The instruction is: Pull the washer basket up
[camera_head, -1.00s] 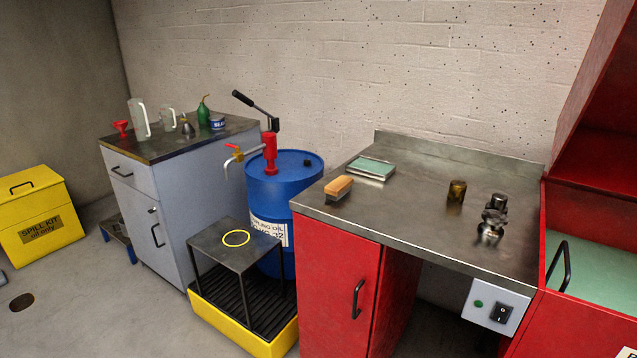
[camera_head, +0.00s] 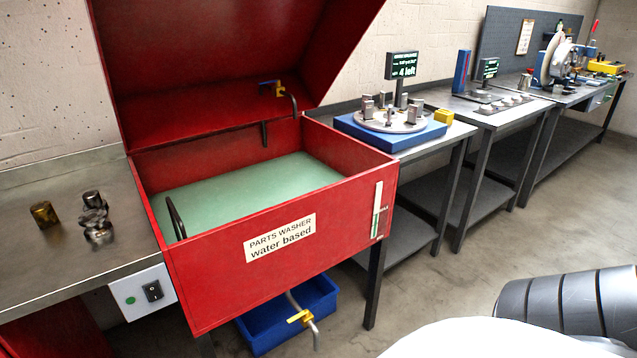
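The red parts washer (camera_head: 225,294) stands open in front of me, its lid raised at the back. Its tub holds a flat, opaque green liquid (camera_head: 250,190). A dark bent basket handle (camera_head: 176,216) sticks up at the tub's left front corner, and a second dark handle (camera_head: 264,133) shows at the back wall. The basket itself is hidden under the green surface. Neither of my grippers shows; a white and dark ribbed part of my own body is at the lower right.
Left of the washer is a steel bench with small metal parts (camera_head: 97,224) and a switch box (camera_head: 142,291). A blue bin (camera_head: 262,326) and a yellow-handled drain tap (camera_head: 301,316) are underneath. A blue turntable unit (camera_head: 376,138) stands to the right. Floor at right is clear.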

